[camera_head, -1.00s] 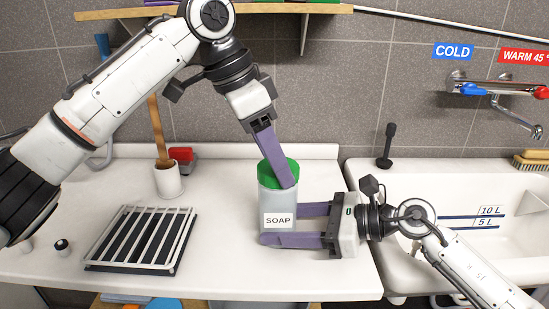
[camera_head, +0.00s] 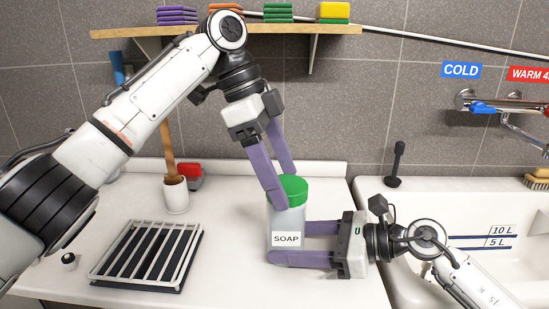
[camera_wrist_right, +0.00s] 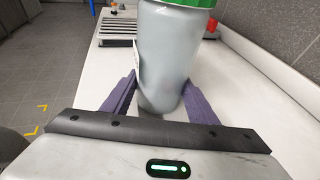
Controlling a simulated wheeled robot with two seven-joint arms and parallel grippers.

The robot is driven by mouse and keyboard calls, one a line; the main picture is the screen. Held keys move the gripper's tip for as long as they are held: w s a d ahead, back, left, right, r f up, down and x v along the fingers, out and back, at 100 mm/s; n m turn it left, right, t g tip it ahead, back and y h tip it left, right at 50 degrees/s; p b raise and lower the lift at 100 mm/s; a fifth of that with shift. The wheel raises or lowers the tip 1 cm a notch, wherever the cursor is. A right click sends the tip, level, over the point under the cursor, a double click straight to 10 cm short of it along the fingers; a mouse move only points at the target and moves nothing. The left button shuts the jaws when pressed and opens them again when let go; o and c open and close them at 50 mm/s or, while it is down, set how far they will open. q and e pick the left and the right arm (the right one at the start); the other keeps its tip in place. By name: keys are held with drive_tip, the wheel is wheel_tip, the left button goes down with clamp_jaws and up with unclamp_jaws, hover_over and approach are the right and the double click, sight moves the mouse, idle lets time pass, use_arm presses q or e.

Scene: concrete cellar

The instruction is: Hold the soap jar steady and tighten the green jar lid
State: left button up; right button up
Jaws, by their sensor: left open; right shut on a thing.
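The soap jar (camera_head: 285,218) is a pale grey, translucent cylinder with a "SOAP" label, upright on the white counter. The green lid (camera_head: 291,187) sits on its top; how tight it is cannot be told. My left gripper (camera_head: 284,189) reaches down from above, open, with one finger in front of the lid and the other behind it. My right gripper (camera_head: 287,243) is shut on the jar's lower body from the right. The right wrist view shows the jar (camera_wrist_right: 172,60) between both purple fingers, with the lid (camera_wrist_right: 188,3) cut off at the top edge.
A black tray with a white rack (camera_head: 148,254) lies left on the counter. A white cup (camera_head: 176,196) with a wooden handle and a red object (camera_head: 190,172) stand behind. A shelf (camera_head: 330,28) holds coloured sponges. A sink (camera_head: 490,218) is at right.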

use_arm(q)
drive_tip(key=v, duration=1.1)
drive_tip(key=shift+r, duration=0.35)
drive_tip(key=shift+a, duration=0.15)
use_arm(e)
drive_tip(key=o, duration=0.9)
